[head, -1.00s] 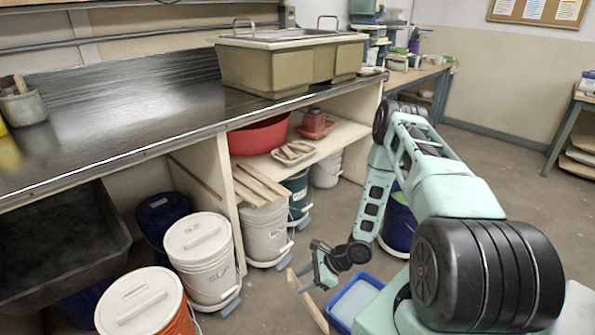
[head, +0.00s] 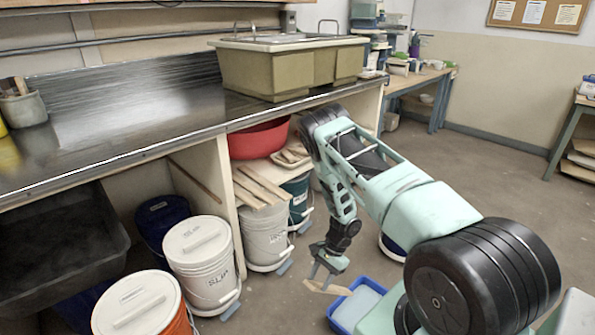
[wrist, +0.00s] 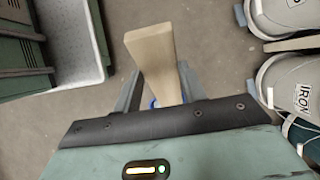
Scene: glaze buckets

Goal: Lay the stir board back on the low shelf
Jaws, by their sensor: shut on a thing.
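The stir board (head: 322,288) is a pale, flat wooden piece. My gripper (head: 328,266) is shut on it and holds it low in front of the counter, left of a blue tray. In the wrist view the board (wrist: 153,55) sticks out from between my two fingers (wrist: 158,92), above the floor. The low shelf (head: 291,174) is under the counter. Several similar wooden strips (head: 260,186) lie on its left part, with their near ends over a white bucket. My arm hides the right part of the shelf.
A red basin (head: 258,139) and more pale pieces (head: 291,156) are on the shelf. A white bucket (head: 265,235) and a teal one (head: 298,200) stand below it. The blue tray (head: 356,303) is on the floor. A bucket labelled IRON (wrist: 290,85) shows at right. Open floor lies right of my arm.

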